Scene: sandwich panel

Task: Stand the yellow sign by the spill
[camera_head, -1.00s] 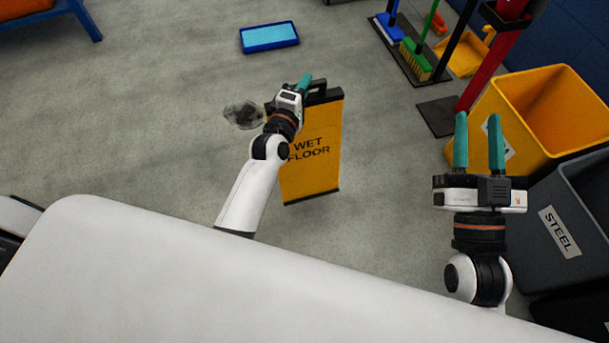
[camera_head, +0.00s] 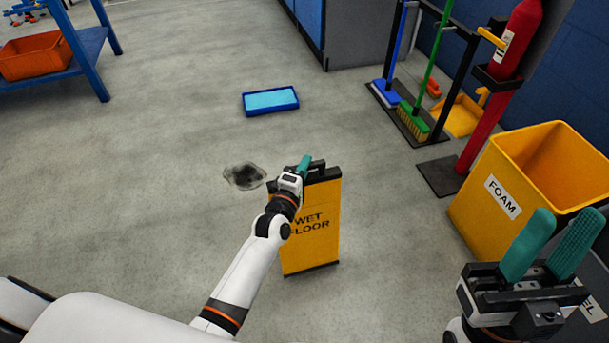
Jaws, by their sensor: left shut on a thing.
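The yellow sign (camera_head: 312,238), lettered "WET FLOOR" with a black top and bottom edge, is upright just right of the spill. My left gripper (camera_head: 303,168) is shut on the sign at its black top; the arm covers the sign's left part. I cannot tell whether the sign's foot touches the floor. The spill (camera_head: 244,177) is a dark, glossy patch on the grey floor, left of the gripper and apart from the sign. My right gripper (camera_head: 540,245) is open and empty at the lower right, in front of the yellow bin.
A blue tray (camera_head: 270,113) lies on the floor beyond the spill. The yellow FOAM bin (camera_head: 480,213), a red extinguisher (camera_head: 505,75) and a broom rack (camera_head: 397,112) line the right side. A blue bench (camera_head: 92,45) with an orange crate stands far left. Floor left of the spill is clear.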

